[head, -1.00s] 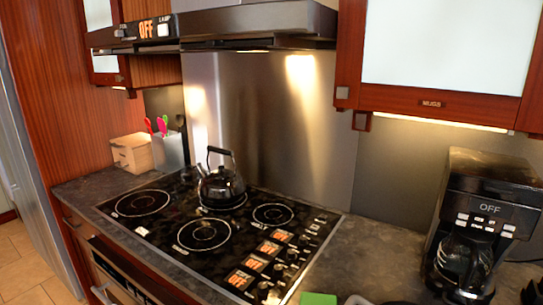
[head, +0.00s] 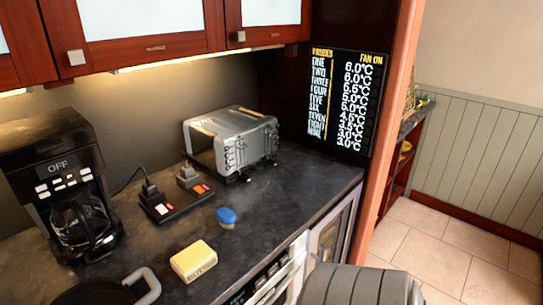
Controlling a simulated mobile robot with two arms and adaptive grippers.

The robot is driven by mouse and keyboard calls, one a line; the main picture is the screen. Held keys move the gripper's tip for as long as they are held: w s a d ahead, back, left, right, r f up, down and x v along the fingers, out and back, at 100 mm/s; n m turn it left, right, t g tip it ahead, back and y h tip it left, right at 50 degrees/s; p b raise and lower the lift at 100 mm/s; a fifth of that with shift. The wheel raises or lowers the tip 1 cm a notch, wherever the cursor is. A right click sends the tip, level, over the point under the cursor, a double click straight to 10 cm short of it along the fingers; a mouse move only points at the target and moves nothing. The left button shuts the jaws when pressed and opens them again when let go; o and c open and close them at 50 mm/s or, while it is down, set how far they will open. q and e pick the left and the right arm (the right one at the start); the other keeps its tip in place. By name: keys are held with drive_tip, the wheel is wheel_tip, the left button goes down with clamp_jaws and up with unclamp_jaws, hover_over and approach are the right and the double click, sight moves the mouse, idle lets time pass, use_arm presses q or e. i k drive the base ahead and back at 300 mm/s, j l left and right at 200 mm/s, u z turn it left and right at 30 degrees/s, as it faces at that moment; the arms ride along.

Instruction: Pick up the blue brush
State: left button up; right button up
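A small rounded blue thing with a pale lower edge, which looks like the blue brush (head: 227,215), lies on the dark countertop (head: 290,200) in the head view. It sits right of the power strip and behind the yellow block, apart from both. It is small, so its bristles are not clear. Neither my left nor my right gripper shows in the head view now.
A black coffee maker (head: 60,165) stands at left. A power strip with plugs (head: 172,203) and a silver toaster (head: 232,140) stand behind the brush. A yellow labelled block (head: 193,261) and a pan with a grey handle (head: 150,285) are near the front.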

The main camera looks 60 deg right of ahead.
sight(225, 216)
drive_tip(key=z, duration=1.7)
